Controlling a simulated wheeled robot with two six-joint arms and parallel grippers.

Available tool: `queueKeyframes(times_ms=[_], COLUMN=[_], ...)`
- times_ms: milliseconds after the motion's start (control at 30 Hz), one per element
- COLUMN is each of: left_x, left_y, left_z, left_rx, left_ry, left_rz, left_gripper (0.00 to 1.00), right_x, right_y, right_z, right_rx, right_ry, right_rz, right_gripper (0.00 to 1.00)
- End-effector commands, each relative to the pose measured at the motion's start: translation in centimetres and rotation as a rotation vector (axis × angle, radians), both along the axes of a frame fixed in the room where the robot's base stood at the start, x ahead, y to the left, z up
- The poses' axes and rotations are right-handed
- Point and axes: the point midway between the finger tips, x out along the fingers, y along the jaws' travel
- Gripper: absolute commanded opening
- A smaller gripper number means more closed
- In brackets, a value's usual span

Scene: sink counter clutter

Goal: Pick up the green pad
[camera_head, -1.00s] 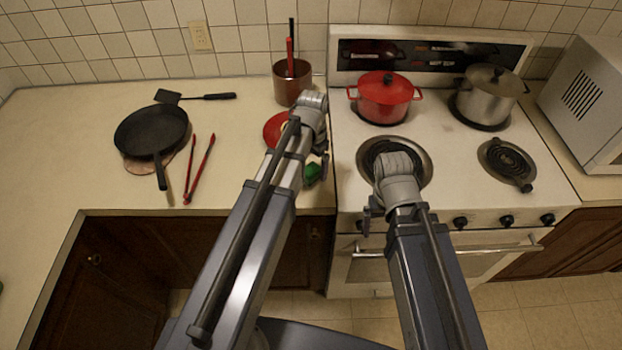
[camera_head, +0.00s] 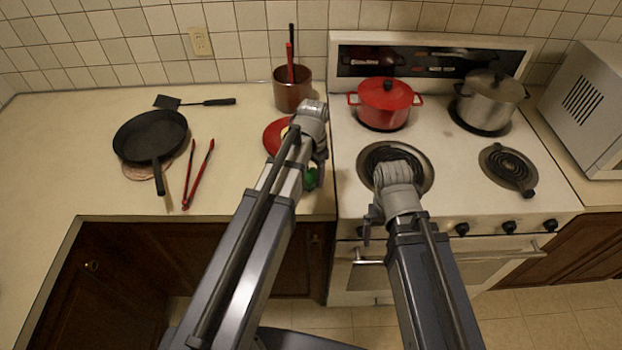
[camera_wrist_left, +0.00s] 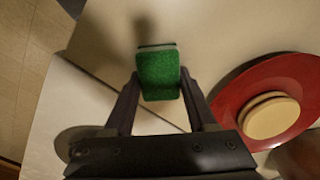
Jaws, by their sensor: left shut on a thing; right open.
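The green pad (camera_wrist_left: 159,76) is a small block with a paler, darker-edged layer along its far side. In the left wrist view it sits between the two fingers of my left gripper (camera_wrist_left: 159,84), which is shut on it. In the head view only a bit of the green pad (camera_head: 311,179) shows, near the counter's front edge beside the stove, mostly hidden by my left gripper (camera_head: 318,170). My right gripper (camera_head: 371,223) hangs in front of the stove, open, with nothing visible in it.
A red plate (camera_wrist_left: 228,105) with a pale round item lies close to my left gripper. A brown utensil pot (camera_head: 291,92) stands behind. Red tongs (camera_head: 198,175) and a black pan (camera_head: 150,135) lie left. The stove (camera_head: 350,185) is at right.

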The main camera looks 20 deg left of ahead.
Motion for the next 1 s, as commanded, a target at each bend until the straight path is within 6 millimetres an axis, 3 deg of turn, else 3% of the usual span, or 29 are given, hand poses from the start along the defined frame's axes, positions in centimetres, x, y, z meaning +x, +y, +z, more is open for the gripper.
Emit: queueKeyframes(times_ms=[200, 567, 767, 1000], left_x=[0.0, 0.0, 0.0, 0.0], left_y=[0.0, 0.0, 0.0, 0.0], left_z=[0.0, 0.7, 2.8, 6.5], left_rx=[0.0, 0.0, 0.0, 0.0], left_ry=[0.0, 0.0, 0.0, 0.0], left_rz=[0.0, 0.0, 0.0, 0.0], left_gripper=[0.0, 0.0, 0.0, 0.0], right_x=[0.0, 0.0, 0.0, 0.0], right_y=[0.0, 0.0, 0.0, 0.0], right_z=[0.0, 0.7, 2.8, 6.5], right_rx=[0.0, 0.0, 0.0, 0.0], right_ry=[0.0, 0.0, 0.0, 0.0], right_rz=[0.0, 0.0, 0.0, 0.001], right_gripper=[0.93, 0.93, 0.93, 0.93])
